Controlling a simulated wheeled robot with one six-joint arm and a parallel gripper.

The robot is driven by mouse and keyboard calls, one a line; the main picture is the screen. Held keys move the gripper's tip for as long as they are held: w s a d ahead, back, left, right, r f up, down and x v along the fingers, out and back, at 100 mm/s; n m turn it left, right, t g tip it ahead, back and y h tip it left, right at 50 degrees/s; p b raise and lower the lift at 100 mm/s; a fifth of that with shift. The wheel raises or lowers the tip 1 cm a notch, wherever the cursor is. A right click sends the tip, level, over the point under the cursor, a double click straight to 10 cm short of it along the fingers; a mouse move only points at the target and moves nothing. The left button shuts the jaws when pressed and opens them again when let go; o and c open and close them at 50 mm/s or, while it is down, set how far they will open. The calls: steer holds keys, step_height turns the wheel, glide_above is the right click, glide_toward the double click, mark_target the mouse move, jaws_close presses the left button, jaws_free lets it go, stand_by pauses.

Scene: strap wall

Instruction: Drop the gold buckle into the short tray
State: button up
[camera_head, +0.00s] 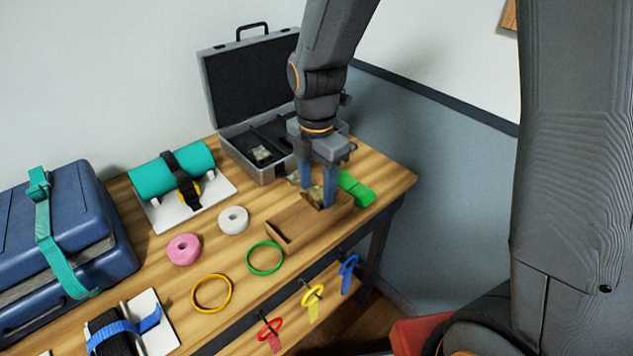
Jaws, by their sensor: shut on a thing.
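The brown open tray (289,244), likely the short tray, stands near the table's right end. My gripper (318,194) points down over the tray's far end, its blue fingers shut on a small gold-coloured piece, the gold buckle (316,197). The buckle is partly hidden by the fingers. I cannot tell whether it touches the tray. The near part of the tray's inside looks empty.
An open grey case (208,75) stands behind, with a small pale gold piece (261,153) inside. A green block (355,189) lies right of the tray. Left are white (233,214) and pink (184,243) rolls and green (264,272) and yellow (194,300) rings.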

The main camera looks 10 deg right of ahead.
mark_target(317, 191)
steer(key=shift+f+b, duration=0.85)
steer(key=shift+f, duration=0.35)
steer(key=o, duration=1.2)
steer(key=shift+r, duration=0.15)
step_height(317, 191, up, 8)
steer(key=shift+f+b, duration=0.2)
steer(key=shift+b, duration=0.3)
